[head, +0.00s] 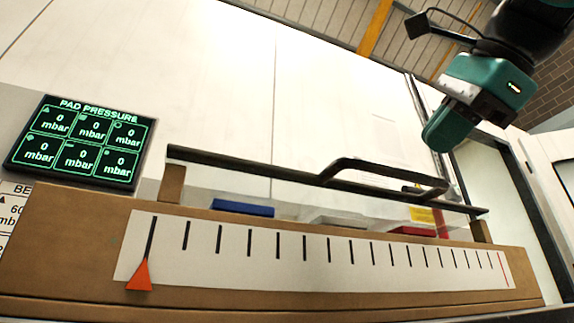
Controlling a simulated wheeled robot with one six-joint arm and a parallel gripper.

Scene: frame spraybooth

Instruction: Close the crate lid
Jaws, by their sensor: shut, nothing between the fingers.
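No crate is plainly identifiable. A long brown box-like body (75,235) fills the foreground, and I cannot tell whether it is the crate. Above it, a dark bar (250,167) with a dark raised handle (385,168) runs between short brown posts; it may be the lid's edge, but its hinge and how far it stands open are unclear. My gripper (440,132), teal and grey, is shut and empty at the upper right. It appears above and right of the handle, apart from it in the picture.
A pad pressure display (82,143) reads 0 mbar throughout. A white scale strip (320,252) carries an orange pointer (140,276) at its left end. Behind the bar are a blue block (243,208) and a red block (412,231). Pale panels stand behind.

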